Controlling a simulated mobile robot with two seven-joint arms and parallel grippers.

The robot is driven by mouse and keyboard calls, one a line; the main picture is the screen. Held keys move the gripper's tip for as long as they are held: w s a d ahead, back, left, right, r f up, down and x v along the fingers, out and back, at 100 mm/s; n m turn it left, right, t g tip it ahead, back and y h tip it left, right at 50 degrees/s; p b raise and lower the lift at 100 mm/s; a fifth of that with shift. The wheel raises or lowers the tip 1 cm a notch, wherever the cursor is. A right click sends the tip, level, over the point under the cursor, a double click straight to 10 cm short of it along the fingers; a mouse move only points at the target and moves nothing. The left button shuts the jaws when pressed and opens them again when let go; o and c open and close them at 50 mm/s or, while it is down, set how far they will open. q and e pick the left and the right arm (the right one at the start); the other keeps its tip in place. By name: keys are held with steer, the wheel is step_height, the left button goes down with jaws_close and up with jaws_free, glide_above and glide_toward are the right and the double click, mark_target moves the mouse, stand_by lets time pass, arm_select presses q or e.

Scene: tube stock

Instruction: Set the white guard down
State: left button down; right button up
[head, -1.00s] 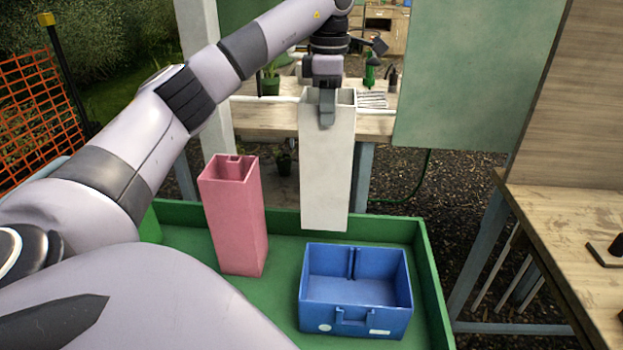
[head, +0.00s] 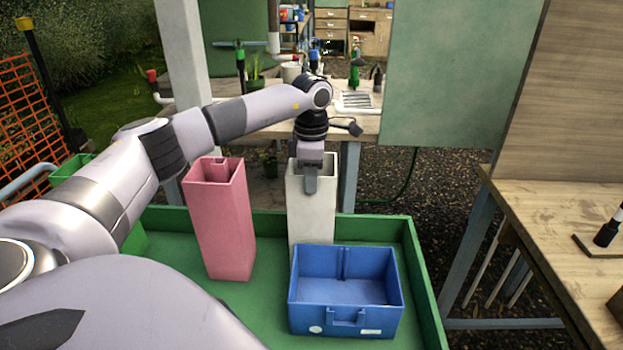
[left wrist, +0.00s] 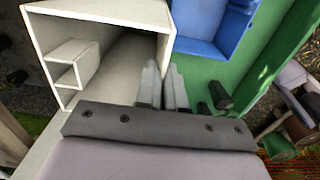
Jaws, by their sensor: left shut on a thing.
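The white guard (head: 311,220) is a tall, square, hollow tube, upright behind the blue box (head: 345,318) in the head view. My left gripper (head: 310,185) is shut on the near wall at the guard's open top. The blue box hides the guard's foot, so I cannot tell whether it touches the tray floor. In the left wrist view the guard's open end (left wrist: 105,12) fills the upper left, with the gripper's fingers (left wrist: 163,80) at its wall. My right gripper is not in view.
A pink square tube (head: 224,225) stands upright left of the guard. The green tray (head: 428,290) holds the tubes and box. Bare tray floor shows between the pink tube and the box. A wooden bench (head: 550,220) stands at the right.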

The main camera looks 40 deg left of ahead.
arm_select(q)
steer(key=c, duration=1.2)
jaws_free()
steer(key=shift+c, duration=0.2)
step_height(320, 180, up, 12)
steer(key=shift+r, duration=0.1)
